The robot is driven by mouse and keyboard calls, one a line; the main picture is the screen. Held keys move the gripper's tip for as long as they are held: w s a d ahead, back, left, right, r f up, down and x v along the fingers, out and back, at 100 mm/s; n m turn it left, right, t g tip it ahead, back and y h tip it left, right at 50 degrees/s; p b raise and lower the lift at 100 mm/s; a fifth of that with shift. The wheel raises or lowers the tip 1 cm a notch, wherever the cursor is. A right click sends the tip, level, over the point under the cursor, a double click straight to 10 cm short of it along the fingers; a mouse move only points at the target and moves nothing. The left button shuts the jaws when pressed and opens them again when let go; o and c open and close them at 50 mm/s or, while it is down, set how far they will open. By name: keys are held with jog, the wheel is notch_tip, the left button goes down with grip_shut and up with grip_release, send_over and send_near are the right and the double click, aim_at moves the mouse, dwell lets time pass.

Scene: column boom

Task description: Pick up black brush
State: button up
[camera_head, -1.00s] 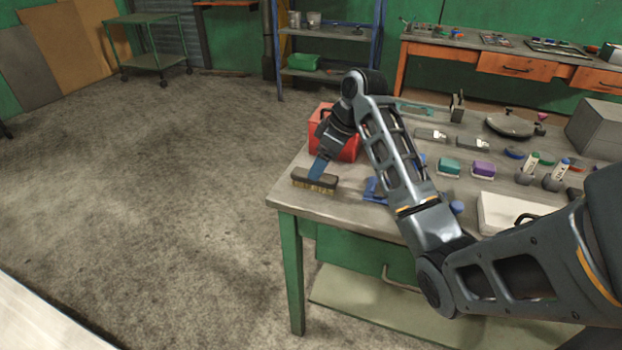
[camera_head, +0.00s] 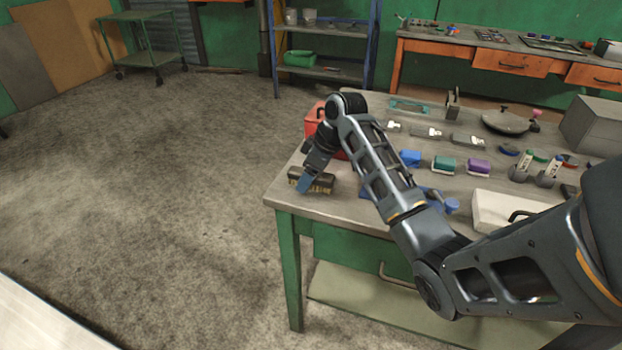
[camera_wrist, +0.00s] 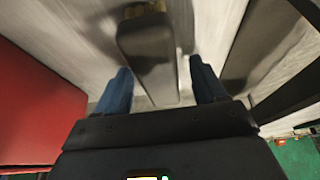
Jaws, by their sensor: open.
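The black brush (camera_head: 322,183) lies on the near left corner of the workbench, with pale yellowish bristles along its side. In the wrist view the brush (camera_wrist: 148,45) is a dark block with yellow bristles at the top edge of the picture. My gripper (camera_head: 304,186) has blue fingers and points down at the brush, overlapping its left part in the head view. In the wrist view my gripper (camera_wrist: 160,75) is open, its two blue fingers spread on either side of the line of the brush. I cannot tell whether a finger touches the brush.
A red box (camera_head: 314,122) stands just behind the brush, and its red side (camera_wrist: 35,105) fills the left of the wrist view. Several blocks, bottles and tools lie further right on the workbench (camera_head: 345,206). The floor left of it is clear.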

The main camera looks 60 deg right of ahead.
jog(key=shift+f, duration=0.2)
dwell(0.3)
jog(key=c, duration=1.1)
jog(key=shift+r, duration=0.1)
jog(key=shift+r, duration=0.5)
notch_tip(320, 180, up, 3)
jog(key=shift+w+r+b, duration=0.1)
jog(key=shift+b, duration=0.3)
jog(key=s+d+r, duration=0.7)
jog(key=s+d, duration=0.1)
jog(key=shift+d, duration=0.25)
jog(key=shift+r, duration=0.1)
